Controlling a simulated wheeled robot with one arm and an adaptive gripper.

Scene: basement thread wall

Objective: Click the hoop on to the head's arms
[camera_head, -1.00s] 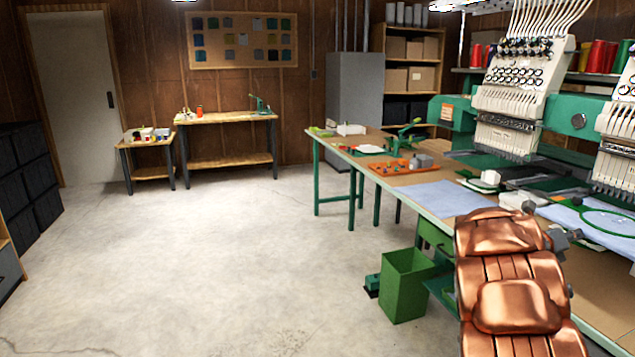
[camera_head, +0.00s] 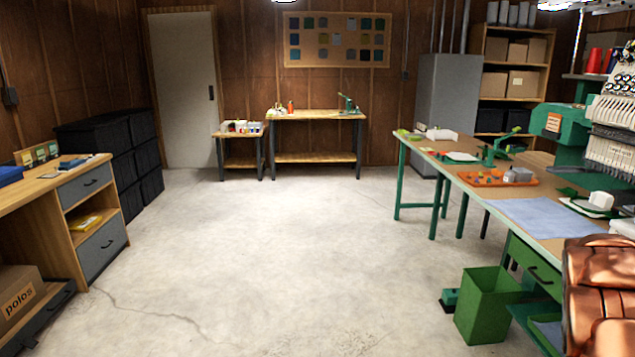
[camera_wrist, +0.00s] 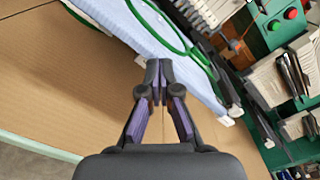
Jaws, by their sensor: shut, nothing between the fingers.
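In the wrist view the green hoop (camera_wrist: 154,34) lies around pale blue cloth (camera_wrist: 112,18), just beyond my gripper (camera_wrist: 159,66). My gripper is shut and empty, its fingertips together near the cloth's edge and apart from the hoop as far as I can tell. Dark bars (camera_wrist: 220,82) stand beside the hoop's right side; I cannot tell whether they are the head's arms or whether they touch the hoop. In the head view a white embroidery head (camera_head: 612,125) is cut off by the right edge. The hoop and my gripper are out of that view.
A long green-legged table (camera_head: 470,172) runs along the right, with an orange tray (camera_head: 497,178) and blue cloth (camera_head: 545,216) on it. A green bin (camera_head: 487,303) stands on the floor before it. A wooden desk (camera_head: 45,190) is at left. The middle floor is clear.

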